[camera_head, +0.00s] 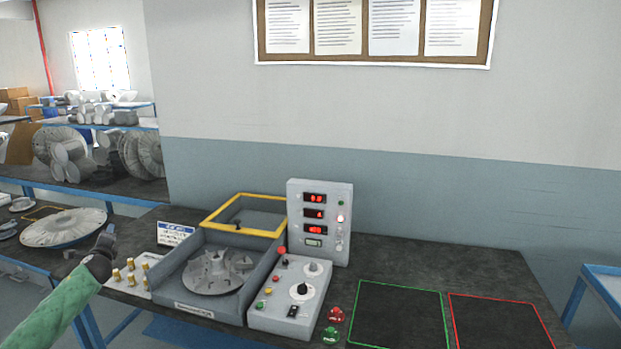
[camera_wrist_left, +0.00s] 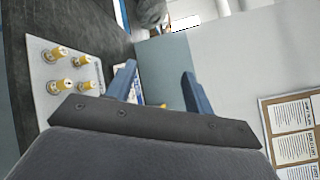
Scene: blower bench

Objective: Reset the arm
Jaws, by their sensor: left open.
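My left arm comes in from the lower left in a green sleeve, and its gripper (camera_head: 108,240) is held above the left end of the bench, near the plate of brass-coloured fittings. In the left wrist view the two blue fingers of the left gripper (camera_wrist_left: 160,88) stand apart with nothing between them. The white plate (camera_wrist_left: 45,100) with several yellow fittings lies to the left of the fingers in that view, apart from them. My right gripper is in neither view.
A grey blower fixture (camera_head: 172,285) with a yellow-framed lid (camera_head: 215,215) holds a grey impeller (camera_head: 218,270). Right of it are a control box (camera_head: 262,315), a display panel (camera_head: 343,220), and red (camera_head: 336,314) and green (camera_head: 331,335) buttons. Green-outlined (camera_head: 395,318) and red-outlined (camera_head: 500,325) areas are empty.

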